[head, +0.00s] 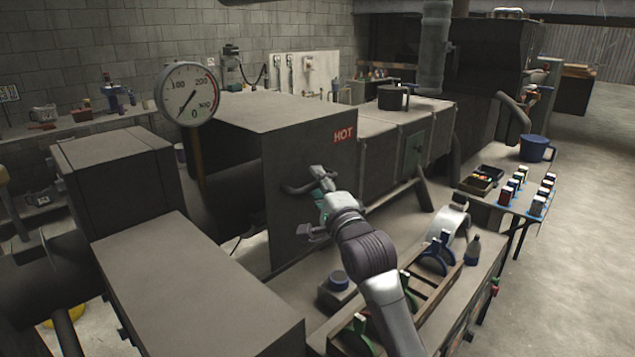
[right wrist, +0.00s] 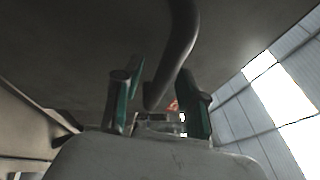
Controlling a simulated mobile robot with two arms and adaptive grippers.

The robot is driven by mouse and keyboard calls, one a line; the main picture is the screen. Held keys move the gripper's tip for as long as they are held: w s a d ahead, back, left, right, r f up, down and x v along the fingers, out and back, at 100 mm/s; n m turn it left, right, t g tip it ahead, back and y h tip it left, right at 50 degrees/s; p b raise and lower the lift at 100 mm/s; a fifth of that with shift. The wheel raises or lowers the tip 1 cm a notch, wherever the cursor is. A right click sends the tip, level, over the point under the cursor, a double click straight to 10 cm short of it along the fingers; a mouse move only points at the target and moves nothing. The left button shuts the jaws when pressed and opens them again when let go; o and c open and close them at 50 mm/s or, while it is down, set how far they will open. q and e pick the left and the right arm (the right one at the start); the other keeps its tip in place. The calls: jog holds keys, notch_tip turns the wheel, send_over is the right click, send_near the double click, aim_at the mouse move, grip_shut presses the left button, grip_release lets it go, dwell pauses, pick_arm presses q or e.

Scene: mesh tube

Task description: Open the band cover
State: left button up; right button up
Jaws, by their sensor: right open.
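A large dark metal housing marked HOT (head: 300,135) stands in the middle of the head view; its front panel looks like the band cover, closed. A dark curved handle (head: 295,188) sticks out of that panel. My right gripper (head: 313,202) is open in front of the panel, close to the handle. In the right wrist view the handle (right wrist: 178,50) curves down, its end between the two green-padded fingers of the open right gripper (right wrist: 158,98). I cannot tell whether they touch. My left gripper is not in view.
A bench (head: 470,290) at the right holds a wooden rack with blue and green clamps and a small bottle (head: 473,250). A side table with small coloured blocks and a blue mug (head: 537,148) stands beyond. A round dial gauge (head: 187,94) stands left of the housing.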

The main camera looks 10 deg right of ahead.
grip_shut()
dwell(0.3)
jog(key=shift+d, duration=0.1)
